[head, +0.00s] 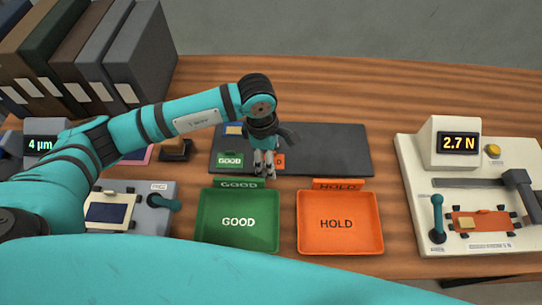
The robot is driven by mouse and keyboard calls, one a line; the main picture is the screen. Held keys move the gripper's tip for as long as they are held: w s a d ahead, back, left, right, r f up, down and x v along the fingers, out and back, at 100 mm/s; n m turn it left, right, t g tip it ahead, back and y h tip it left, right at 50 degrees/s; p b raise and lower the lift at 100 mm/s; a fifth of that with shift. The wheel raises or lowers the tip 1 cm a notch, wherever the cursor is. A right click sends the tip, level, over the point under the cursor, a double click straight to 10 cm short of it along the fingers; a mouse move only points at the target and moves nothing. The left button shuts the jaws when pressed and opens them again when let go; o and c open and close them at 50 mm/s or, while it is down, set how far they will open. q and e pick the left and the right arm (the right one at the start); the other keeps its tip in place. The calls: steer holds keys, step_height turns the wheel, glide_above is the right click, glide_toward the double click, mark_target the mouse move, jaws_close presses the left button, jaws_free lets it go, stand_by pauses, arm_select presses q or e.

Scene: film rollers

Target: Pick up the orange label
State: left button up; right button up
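The orange label (279,161) lies on the dark mat (335,150), partly hidden behind my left gripper. My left gripper (264,172) points down at the front part of the mat, just over the label's left side. Its fingers look close together, but I cannot tell whether they hold the label or touch it. A green label (230,160) marked GOOD lies on the mat to the left. My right gripper is not in view.
A green GOOD tray (207,235) and an orange HOLD tray (310,243) stand in front of the mat, both empty. A tester (420,175) reading 2.7 N stands at right. Binders (140,55) and a 4 µm gauge (42,143) are at left. The mat's right half is clear.

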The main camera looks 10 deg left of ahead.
arm_select(q)
steer(key=shift+f, duration=0.1)
steer(key=shift+c, duration=0.3)
steer(key=c, duration=0.9)
